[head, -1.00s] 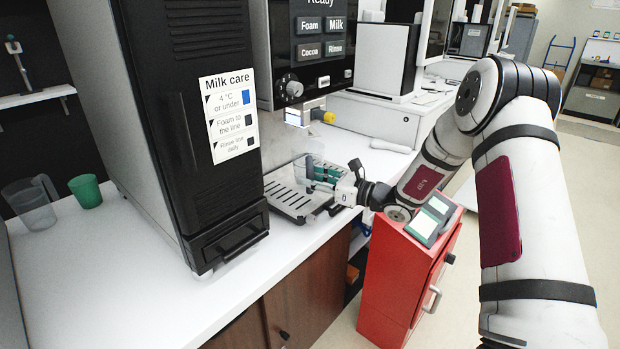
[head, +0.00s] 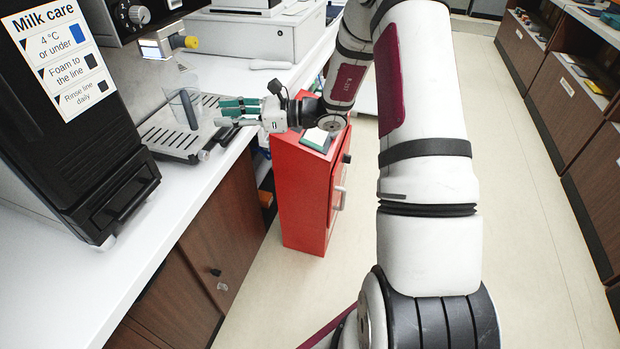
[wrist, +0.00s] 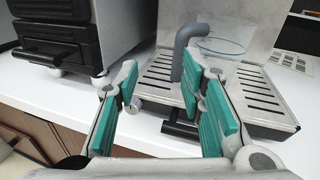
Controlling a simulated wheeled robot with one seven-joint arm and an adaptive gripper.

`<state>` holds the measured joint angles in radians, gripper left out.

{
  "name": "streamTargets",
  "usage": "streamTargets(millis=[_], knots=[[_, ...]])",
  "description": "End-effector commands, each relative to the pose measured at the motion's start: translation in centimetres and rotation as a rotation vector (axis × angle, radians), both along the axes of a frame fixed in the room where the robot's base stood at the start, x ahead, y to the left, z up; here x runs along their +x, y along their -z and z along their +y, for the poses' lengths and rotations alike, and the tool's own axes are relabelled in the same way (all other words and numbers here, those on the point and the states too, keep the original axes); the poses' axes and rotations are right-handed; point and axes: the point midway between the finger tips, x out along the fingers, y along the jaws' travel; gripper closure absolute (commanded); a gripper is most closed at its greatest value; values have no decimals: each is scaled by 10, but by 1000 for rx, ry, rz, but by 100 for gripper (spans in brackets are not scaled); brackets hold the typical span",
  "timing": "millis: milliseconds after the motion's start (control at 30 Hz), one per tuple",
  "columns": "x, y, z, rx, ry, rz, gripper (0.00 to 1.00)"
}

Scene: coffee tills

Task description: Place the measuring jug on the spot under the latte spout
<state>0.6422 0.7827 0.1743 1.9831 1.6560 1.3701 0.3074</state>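The clear measuring jug (head: 184,108) stands upright on the slotted drip tray (head: 160,143). In the wrist view the jug's rim (wrist: 222,47) and grey handle (wrist: 184,52) show beyond my fingers. The spout block (head: 158,43) with a yellow knob is above the tray; I cannot tell whether the jug is exactly under it. My gripper (head: 221,112) is just right of the jug in the head view. In the wrist view my gripper (wrist: 163,82) has its teal-padded fingers apart, with nothing held between them. The right finger overlaps the lower handle in the picture.
The black machine with the Milk care sign (head: 62,50) stands at the left on the white counter (head: 175,205). A red cabinet (head: 303,190) stands beside the counter under my wrist. The floor to the right is clear.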

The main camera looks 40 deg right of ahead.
Motion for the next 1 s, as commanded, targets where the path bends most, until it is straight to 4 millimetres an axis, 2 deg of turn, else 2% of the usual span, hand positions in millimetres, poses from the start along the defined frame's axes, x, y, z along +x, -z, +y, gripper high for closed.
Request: streamTargets(millis=[33, 167, 300, 500, 633, 767, 900, 1000], knots=[[-9, -15, 16, -47, -55, -24, 64], [-49, -48, 62, -217, -246, -94, 64], [-105, -73, 102, -418, -460, -181, 64], [-190, -95, 134, -705, -743, -313, 64], [-244, -101, 138, -895, -913, -405, 64], [-293, -104, 131, -1087, -1067, -499, 64], [-339, -104, 113, -1295, -1220, -601, 64], [-366, -103, 96, -1446, -1319, -672, 64]])
